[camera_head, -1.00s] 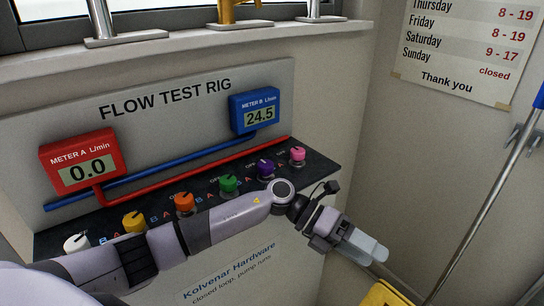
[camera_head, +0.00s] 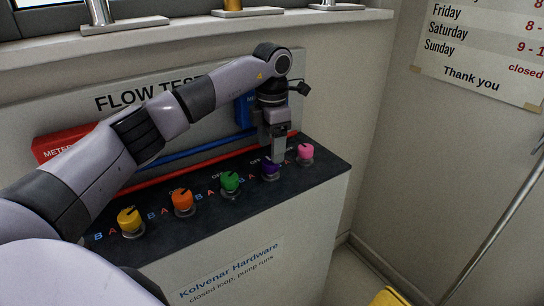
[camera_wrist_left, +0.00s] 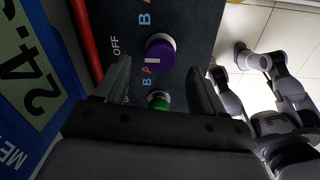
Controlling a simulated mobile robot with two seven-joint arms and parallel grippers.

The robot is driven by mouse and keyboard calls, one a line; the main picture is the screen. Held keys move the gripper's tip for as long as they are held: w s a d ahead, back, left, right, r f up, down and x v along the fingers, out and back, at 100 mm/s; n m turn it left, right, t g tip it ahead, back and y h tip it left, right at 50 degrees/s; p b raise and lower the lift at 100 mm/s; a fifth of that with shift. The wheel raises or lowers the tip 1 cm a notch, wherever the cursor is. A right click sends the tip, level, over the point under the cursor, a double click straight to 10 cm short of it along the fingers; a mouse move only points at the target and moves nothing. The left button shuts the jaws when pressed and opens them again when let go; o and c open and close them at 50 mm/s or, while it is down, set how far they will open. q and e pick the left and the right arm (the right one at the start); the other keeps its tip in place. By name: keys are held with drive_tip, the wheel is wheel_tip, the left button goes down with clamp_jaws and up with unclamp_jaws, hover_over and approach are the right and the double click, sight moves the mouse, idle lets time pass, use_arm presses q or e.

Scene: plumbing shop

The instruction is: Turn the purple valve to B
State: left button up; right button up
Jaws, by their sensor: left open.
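The purple valve (camera_head: 270,171) is a round knob on the dark slanted panel (camera_head: 330,165), between the green and pink knobs. In the left wrist view the purple knob (camera_wrist_left: 162,50) has a pale pointer bar on its side nearest the letter A; OFF and a B are printed around it. My left gripper (camera_head: 277,157) points down right over the purple valve, partly covering it. In the left wrist view the gripper (camera_wrist_left: 158,68) is open, its fingers apart with the knob near the tips. I cannot tell whether they touch it. My right gripper cannot be made out.
Green (camera_head: 230,182), orange (camera_head: 183,202), yellow (camera_head: 130,221) and pink (camera_head: 305,153) knobs line the same panel. Red meter A (camera_head: 62,143) and blue meter B (camera_head: 243,110) are mostly hidden by my arm.

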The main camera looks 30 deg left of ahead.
sight(270, 166)
use_arm(q)
drive_tip(key=shift+f, duration=2.15)
drive_tip(key=c, duration=1.1)
drive_tip(key=shift+o, duration=0.2)
drive_tip(key=shift+w+m, duration=0.1)
drive_tip(key=shift+m, duration=0.2)
drive_tip(key=m+p, duration=0.1)
drive_tip(key=m, duration=0.3)
drive_tip(key=shift+r, duration=0.1)
drive_tip(key=m, duration=0.4)
drive_tip(key=shift+m, duration=1.9)
